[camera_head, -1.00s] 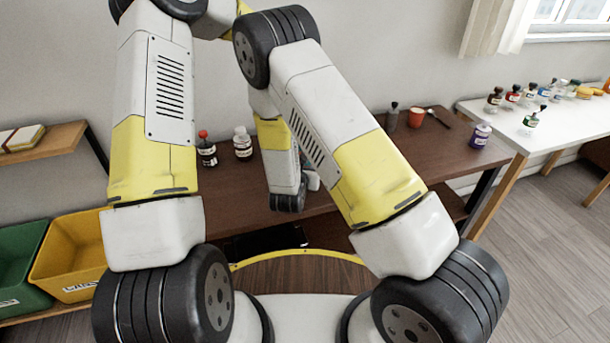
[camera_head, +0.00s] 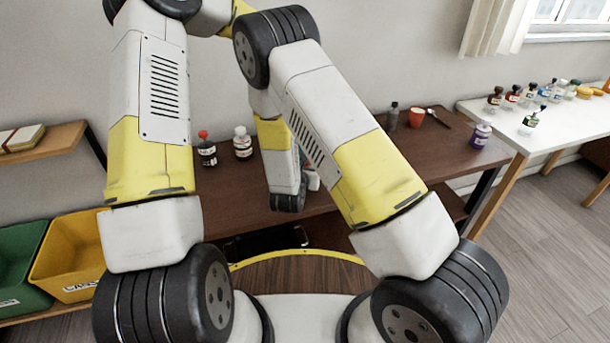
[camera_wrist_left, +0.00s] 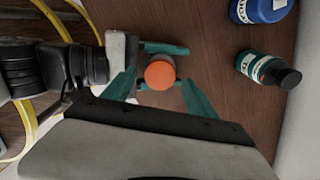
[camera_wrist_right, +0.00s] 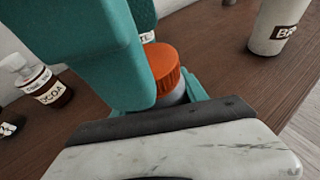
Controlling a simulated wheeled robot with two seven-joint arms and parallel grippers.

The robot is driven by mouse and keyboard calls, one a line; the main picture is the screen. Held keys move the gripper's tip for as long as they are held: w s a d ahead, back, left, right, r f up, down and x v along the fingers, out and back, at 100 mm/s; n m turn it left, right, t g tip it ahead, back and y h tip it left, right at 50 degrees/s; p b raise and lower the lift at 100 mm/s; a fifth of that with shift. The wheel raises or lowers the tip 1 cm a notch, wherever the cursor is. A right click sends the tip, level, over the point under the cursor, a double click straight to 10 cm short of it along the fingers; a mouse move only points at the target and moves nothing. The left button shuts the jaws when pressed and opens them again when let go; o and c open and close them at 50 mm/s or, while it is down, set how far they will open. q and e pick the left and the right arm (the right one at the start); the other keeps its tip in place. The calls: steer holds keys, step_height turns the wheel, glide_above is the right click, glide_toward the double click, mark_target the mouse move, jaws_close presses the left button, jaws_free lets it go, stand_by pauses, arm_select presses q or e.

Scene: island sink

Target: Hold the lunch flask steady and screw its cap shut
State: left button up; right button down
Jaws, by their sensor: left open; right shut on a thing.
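The lunch flask (camera_wrist_right: 177,97) has a grey body and an orange, ridged cap (camera_wrist_right: 165,66). The cap shows from above in the left wrist view (camera_wrist_left: 160,74). My right gripper (camera_wrist_right: 168,88) is shut around the flask's body below the cap; one of its fingers is largely hidden. My left gripper (camera_wrist_left: 158,79) is open above the flask, its teal fingers on either side of the cap with gaps showing. A large teal finger blocks part of the right wrist view. In the head view my arms hide the flask.
A green bottle (camera_wrist_left: 268,69) and a blue container (camera_wrist_left: 262,8) stand nearby in the left wrist view. On the brown table are a red-topped bottle (camera_head: 207,150), a white-capped jar (camera_head: 243,143), an orange cup (camera_head: 416,118) and a purple-labelled jar (camera_head: 481,135).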

arm_select(q)
steer(key=shift+r, duration=1.55)
steer(key=shift+c, duration=0.4)
steer(key=n, duration=0.4)
steer(key=shift+r, duration=0.4)
steer(key=n, duration=0.4)
steer(key=shift+r+n, duration=0.3)
steer(key=shift+r, duration=0.1)
steer(key=n, duration=0.3)
steer(key=shift+r+n, duration=0.35)
steer(key=shift+n, duration=0.05)
steer(key=n, duration=0.3)
steer(key=shift+r+n, duration=0.3)
